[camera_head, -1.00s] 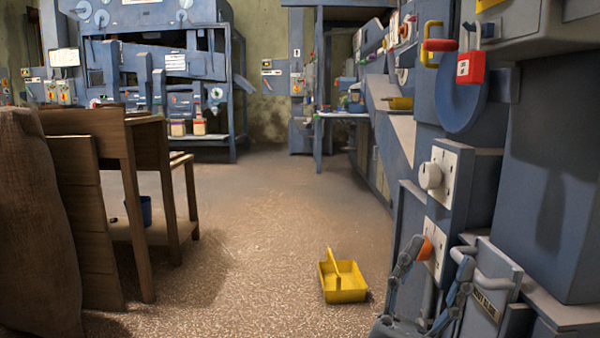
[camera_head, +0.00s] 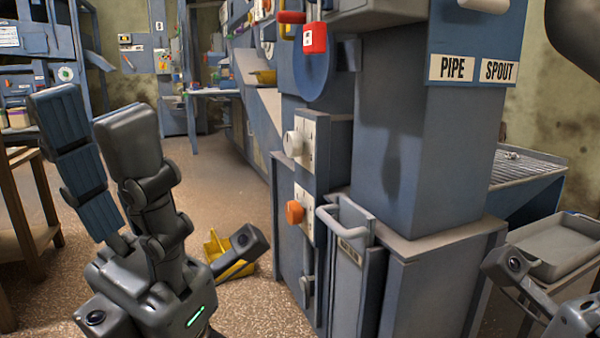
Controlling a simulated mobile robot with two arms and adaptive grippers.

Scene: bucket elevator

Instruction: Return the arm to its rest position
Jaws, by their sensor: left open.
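My left gripper (camera_head: 92,112) is raised at the left of the head view, close to the camera. Its two thick fingers point up and stand apart with nothing between them. One finger shows a ribbed blue-grey pad. It is well to the left of the orange knob (camera_head: 294,212) on the machine's front and not touching it. The white knob (camera_head: 292,144) sits above the orange one. A dark part of my right arm (camera_head: 570,320) shows in the lower right corner, but its fingers are out of view.
The blue machine cabinet (camera_head: 430,255) fills the middle right. A grey bin (camera_head: 555,245) stands at the right. A wooden table (camera_head: 22,215) is at the left edge. The floor behind is open.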

